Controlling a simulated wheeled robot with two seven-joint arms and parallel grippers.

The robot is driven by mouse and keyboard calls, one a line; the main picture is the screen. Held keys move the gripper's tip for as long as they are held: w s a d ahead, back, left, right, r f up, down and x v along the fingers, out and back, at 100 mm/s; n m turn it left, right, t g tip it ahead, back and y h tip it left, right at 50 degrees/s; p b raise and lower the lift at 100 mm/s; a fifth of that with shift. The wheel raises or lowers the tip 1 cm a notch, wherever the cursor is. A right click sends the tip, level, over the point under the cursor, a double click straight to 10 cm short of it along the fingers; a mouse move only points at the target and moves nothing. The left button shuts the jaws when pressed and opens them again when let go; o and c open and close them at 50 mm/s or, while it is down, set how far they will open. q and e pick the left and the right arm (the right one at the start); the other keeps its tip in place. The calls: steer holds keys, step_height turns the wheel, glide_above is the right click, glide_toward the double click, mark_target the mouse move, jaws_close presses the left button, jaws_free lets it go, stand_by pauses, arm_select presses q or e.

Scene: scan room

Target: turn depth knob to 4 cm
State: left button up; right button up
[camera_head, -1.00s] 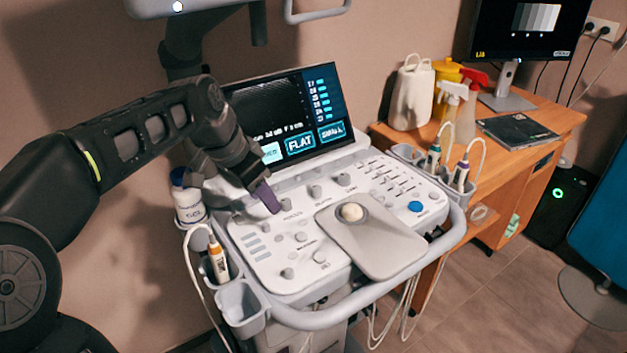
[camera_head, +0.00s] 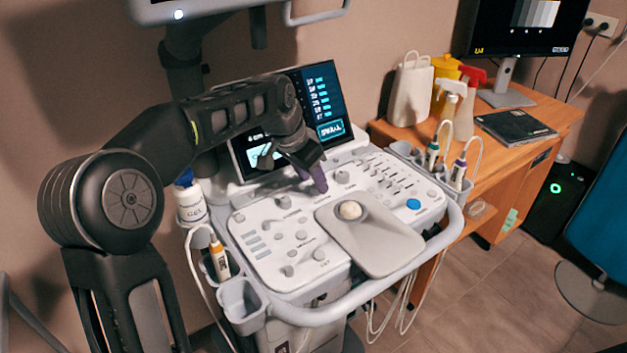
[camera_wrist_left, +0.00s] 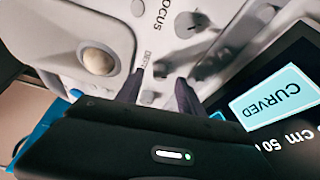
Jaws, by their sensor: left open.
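The ultrasound console's control panel (camera_head: 290,235) fills the middle of the head view. My left gripper (camera_head: 320,187) points down over its upper middle, at the depth knob's place, and hides that knob there. In the left wrist view the open fingers (camera_wrist_left: 160,88) are apart beside the DEPTH label (camera_wrist_left: 148,56). A grey knob shape (camera_wrist_left: 162,70) shows blurred between the fingertips; I cannot tell whether they touch it. The console screen (camera_head: 325,95) shows a "cm" reading, partly behind my arm; its digit is unclear. My right gripper is not in view.
A trackball (camera_head: 350,210) sits on a raised pad in front of the gripper. The focus knob (camera_wrist_left: 190,24) is nearby. Probes stand in holders at both panel sides. A gel bottle (camera_head: 190,203) stands left. A wooden desk (camera_head: 540,105) with spray bottles is at right.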

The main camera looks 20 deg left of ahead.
arm_select(q)
steer(key=shift+x, duration=0.85)
steer(key=shift+c, duration=0.4)
jaws_close()
